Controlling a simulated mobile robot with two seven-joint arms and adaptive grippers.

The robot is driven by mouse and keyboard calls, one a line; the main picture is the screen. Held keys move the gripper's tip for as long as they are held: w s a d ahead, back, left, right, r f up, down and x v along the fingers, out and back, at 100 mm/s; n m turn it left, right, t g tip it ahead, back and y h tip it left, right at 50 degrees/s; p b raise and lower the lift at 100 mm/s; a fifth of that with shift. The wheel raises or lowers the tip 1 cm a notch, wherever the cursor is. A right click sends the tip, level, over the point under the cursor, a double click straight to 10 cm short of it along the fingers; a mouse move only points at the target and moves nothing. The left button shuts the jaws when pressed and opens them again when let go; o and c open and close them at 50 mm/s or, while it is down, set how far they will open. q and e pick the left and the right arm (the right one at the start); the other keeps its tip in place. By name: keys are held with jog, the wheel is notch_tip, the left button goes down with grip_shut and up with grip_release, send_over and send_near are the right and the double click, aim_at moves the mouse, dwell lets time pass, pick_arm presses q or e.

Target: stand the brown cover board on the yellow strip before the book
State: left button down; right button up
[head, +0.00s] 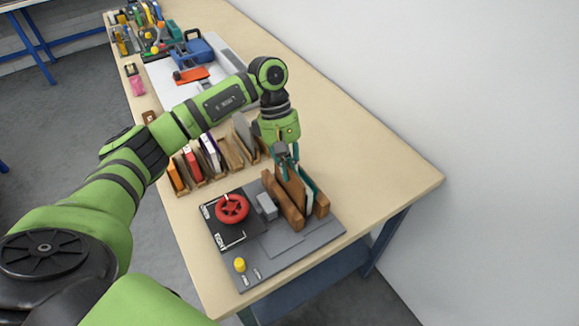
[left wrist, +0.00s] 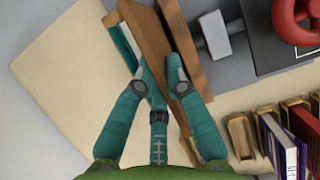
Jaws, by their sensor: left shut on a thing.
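My left gripper (head: 286,160) reaches down from above and is shut on the brown cover board (head: 291,188) near its top edge. The board is upright between two wooden side pieces (head: 281,205) of a press on a grey base. A teal book with white pages (head: 309,190) stands just right of the board. In the left wrist view the fingers (left wrist: 160,80) grip the brown board (left wrist: 150,35), with the teal book (left wrist: 121,45) on its left. The yellow strip is not visible, and whether the board's lower edge touches anything is hidden. My right gripper is not in view.
A red handwheel (head: 232,208) and a grey block (head: 267,206) are left of the side pieces. A yellow knob (head: 240,265) is at the base's front. A wooden rack of books (head: 182,181) stands behind left. The table's right side is clear.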

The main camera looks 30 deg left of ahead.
pick_arm(q)
jog(key=shift+f, duration=0.25)
jog(key=c, duration=1.6)
grip_release()
jog(key=shift+p+v, duration=1.25)
jog(key=shift+v, duration=4.3)
jog(key=shift+s+d, duration=0.1)
